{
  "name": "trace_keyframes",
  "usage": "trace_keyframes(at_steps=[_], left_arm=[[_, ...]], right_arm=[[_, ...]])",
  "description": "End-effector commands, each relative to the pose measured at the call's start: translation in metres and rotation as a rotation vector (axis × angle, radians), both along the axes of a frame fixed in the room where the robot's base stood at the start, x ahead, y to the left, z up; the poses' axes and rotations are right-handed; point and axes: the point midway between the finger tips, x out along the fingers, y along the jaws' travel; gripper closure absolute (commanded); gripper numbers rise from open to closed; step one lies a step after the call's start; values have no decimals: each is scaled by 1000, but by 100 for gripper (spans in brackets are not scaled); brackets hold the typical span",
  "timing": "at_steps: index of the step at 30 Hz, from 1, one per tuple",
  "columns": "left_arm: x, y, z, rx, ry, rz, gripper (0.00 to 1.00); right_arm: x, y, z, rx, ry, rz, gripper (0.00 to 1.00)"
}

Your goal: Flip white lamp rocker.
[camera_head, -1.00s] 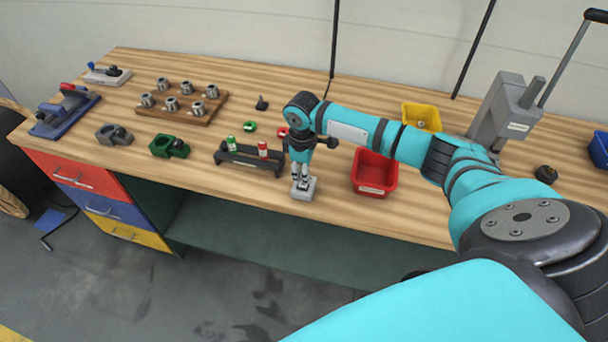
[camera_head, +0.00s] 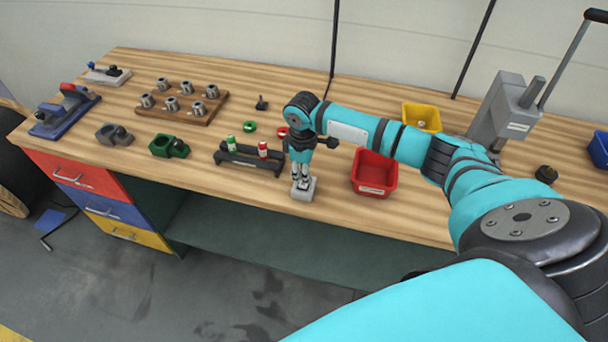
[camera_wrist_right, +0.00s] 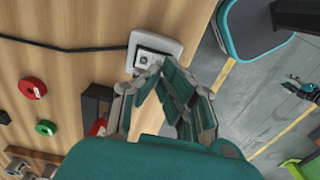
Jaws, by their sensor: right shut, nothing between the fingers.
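The white lamp rocker is a small light-grey switch box (camera_head: 304,189) near the front edge of the wooden bench. In the right wrist view its pale housing (camera_wrist_right: 168,46) carries a grey square face (camera_wrist_right: 146,60). My right gripper (camera_head: 301,184) points down at the box from above. In the right wrist view its fingertips (camera_wrist_right: 152,76) are together at the lower edge of the square face. They hold nothing. The fingers hide part of the rocker, and I cannot tell which way it is tipped. My left gripper is not in view.
A black rack (camera_head: 248,160) with a green and a red cylinder stands left of the box. A red bin (camera_head: 374,188) stands to the right, with a yellow bin (camera_head: 422,117) behind. A black cable (camera_wrist_right: 60,47) runs to the box. The bench's front edge is close.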

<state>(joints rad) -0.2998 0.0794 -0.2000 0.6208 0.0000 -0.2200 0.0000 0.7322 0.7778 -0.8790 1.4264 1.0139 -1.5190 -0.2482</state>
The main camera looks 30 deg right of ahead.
Motion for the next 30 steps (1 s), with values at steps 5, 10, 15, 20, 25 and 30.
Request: trace_keyframes(at_steps=[5, 10, 15, 20, 25, 30], left_arm=[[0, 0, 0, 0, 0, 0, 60], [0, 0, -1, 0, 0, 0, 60], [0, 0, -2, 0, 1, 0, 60], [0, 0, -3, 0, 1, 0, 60], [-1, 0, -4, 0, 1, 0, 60], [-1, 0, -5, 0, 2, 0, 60]], right_arm=[[0, 0, -1, 0, 0, 0, 100], [0, 0, -3, 0, 0, 0, 100], [0, 0, -6, 0, 0, 0, 100], [0, 0, -8, 0, 0, 0, 100], [0, 0, -11, 0, 0, 0, 100], [0, 0, -13, 0, 0, 0, 100]])
